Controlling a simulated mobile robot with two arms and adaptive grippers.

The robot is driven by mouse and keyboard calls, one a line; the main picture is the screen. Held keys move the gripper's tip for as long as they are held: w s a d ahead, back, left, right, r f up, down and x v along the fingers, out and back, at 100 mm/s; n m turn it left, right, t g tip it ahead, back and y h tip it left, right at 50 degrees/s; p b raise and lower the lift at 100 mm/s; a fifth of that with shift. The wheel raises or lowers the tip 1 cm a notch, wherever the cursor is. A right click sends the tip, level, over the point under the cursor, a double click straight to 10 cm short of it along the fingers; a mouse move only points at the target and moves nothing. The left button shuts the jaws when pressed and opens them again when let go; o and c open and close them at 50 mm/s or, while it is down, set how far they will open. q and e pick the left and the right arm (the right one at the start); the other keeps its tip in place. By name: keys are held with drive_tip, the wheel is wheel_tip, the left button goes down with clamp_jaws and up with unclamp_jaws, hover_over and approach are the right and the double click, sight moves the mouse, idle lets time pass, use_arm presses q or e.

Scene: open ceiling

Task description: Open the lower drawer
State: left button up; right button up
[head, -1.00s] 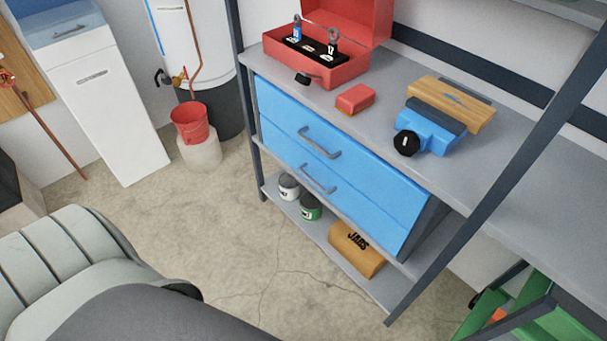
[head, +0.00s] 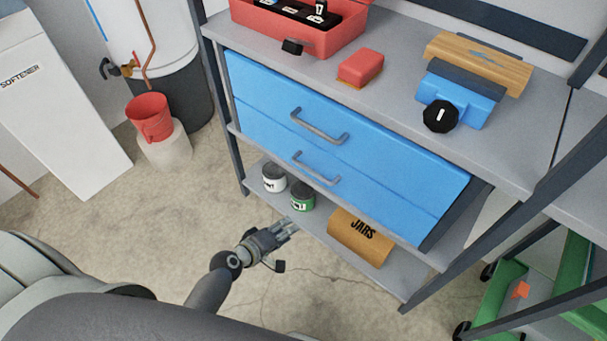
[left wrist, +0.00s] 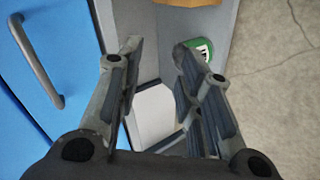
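The lower drawer (head: 268,141) is the lower blue front under the workbench top, and it looks shut. Its grey bar handle (head: 316,168) sits below the upper drawer's handle (head: 319,128). My left gripper (head: 291,226) is in front of the bottom shelf, lower than the lower handle and apart from it. In the left wrist view, the gripper (left wrist: 160,48) has its two fingers spread with nothing held between them. A grey handle (left wrist: 37,62) on a blue front lies left of the fingers there; I cannot tell for certain which drawer's it is. My right gripper is not in view.
The bottom shelf holds a white can (head: 273,178), a green can (head: 301,196) and a jars box (head: 361,238) near my left gripper. A red toolbox (head: 300,37), red block (head: 361,66) and blue tool (head: 457,95) stand on top. The floor in front is clear.

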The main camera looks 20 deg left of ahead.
sight(311, 170)
use_arm(q)
drive_tip(key=w+r+n+t+h+b, duration=0.25)
drive_tip(key=w+r+t, duration=0.2)
drive_tip(key=r, duration=0.75)
drive_tip(key=shift+g+y, duration=0.35)
drive_tip(key=shift+y, duration=0.1)
drive_tip(key=x, duration=0.7)
drive_tip(key=r+x, duration=0.1)
drive_tip(key=x, duration=0.2)
drive_tip(key=shift+w+a+f, duration=0.15)
drive_tip(key=shift+w+a, duration=0.1)
drive_tip(key=shift+w, duration=0.35)
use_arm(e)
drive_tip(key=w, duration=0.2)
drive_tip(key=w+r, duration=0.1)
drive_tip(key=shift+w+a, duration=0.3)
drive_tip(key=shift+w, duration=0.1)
use_arm(q)
drive_tip(key=c, duration=0.7)
clamp_jaws()
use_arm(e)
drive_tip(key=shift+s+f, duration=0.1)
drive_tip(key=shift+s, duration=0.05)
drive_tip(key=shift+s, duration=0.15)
